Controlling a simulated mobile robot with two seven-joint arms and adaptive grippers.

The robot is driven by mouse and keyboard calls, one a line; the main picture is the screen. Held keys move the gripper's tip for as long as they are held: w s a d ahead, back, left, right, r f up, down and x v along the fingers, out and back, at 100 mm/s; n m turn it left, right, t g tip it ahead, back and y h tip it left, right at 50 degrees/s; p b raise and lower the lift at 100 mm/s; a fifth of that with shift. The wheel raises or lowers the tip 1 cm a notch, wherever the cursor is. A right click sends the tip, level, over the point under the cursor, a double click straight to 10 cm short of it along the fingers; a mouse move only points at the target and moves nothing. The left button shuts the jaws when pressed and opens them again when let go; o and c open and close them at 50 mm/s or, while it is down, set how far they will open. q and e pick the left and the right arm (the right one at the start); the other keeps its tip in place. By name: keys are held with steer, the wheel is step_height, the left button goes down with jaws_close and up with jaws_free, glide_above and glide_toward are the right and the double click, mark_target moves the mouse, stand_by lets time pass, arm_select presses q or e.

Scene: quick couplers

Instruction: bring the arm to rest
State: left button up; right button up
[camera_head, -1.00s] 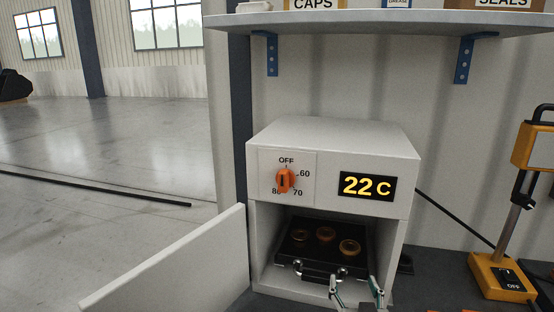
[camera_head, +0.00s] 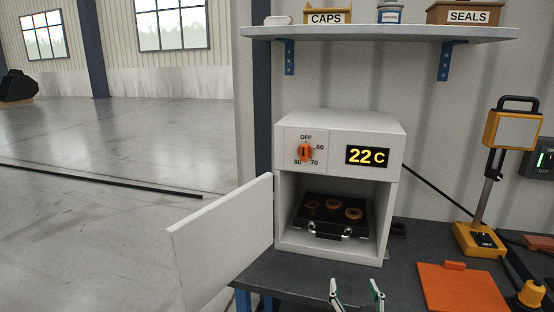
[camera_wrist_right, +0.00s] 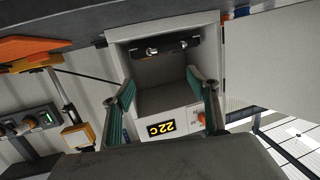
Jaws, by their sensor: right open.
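My right gripper (camera_head: 355,292) is at the bottom edge of the head view, with its two fingertips apart and nothing between them. In the right wrist view the open fingers (camera_wrist_right: 164,95) frame the oven's mouth from outside. The white oven (camera_head: 340,125) stands on the bench with its door (camera_head: 222,240) swung open to the left. Its display reads 22 C and its orange knob (camera_head: 304,152) points up at OFF. Inside lies a black tray (camera_head: 325,230) with several orange-brown rings on it. My left gripper does not show.
The dark bench (camera_head: 300,275) carries an orange mat (camera_head: 460,288) and a yellow stand device (camera_head: 480,240) at the right. A shelf (camera_head: 380,34) with labelled boxes hangs above the oven. The open door juts out over the bench's left edge. Open floor lies at the left.

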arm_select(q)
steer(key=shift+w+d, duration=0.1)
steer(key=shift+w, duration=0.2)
arm_select(e)
steer(key=s+d+f+n+g+y, duration=0.1)
steer(key=s+f+n+g+y, duration=0.3)
steer(key=s+f, duration=2)
steer(key=shift+d+f+n+g, duration=0.2)
steer(key=shift+f+n+g, duration=0.45)
steer(key=shift+f, duration=0.2)
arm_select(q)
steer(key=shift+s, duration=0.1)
